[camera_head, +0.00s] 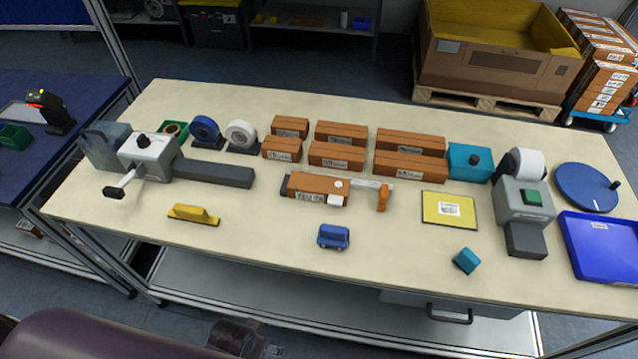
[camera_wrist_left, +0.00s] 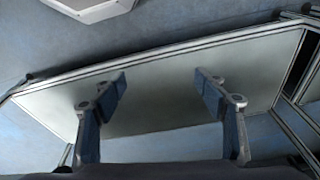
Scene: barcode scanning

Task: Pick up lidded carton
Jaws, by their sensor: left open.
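Several brown cartons with white labels stand in two rows at the back middle of the table (camera_head: 120,210). One is a back-row carton (camera_head: 341,131), another a front-row carton (camera_head: 337,156). A separate brown carton (camera_head: 315,186) lies nearer the front, with labels and a white and orange hand tool beside it. I cannot tell which one is the lidded carton. My left gripper (camera_head: 245,343) is low in front of the table, away from all cartons. In the left wrist view the left gripper (camera_wrist_left: 160,78) is open and empty above the lower shelf (camera_wrist_left: 160,105). My right gripper is not seen.
A grey crank machine (camera_head: 148,158) stands left. A yellow tool (camera_head: 194,215), blue toy car (camera_head: 333,237) and teal cube (camera_head: 467,260) lie along the front. A yellow mat (camera_head: 449,222), label printer (camera_head: 523,205) and blue tray (camera_head: 603,250) are right. Front-middle is mostly clear.

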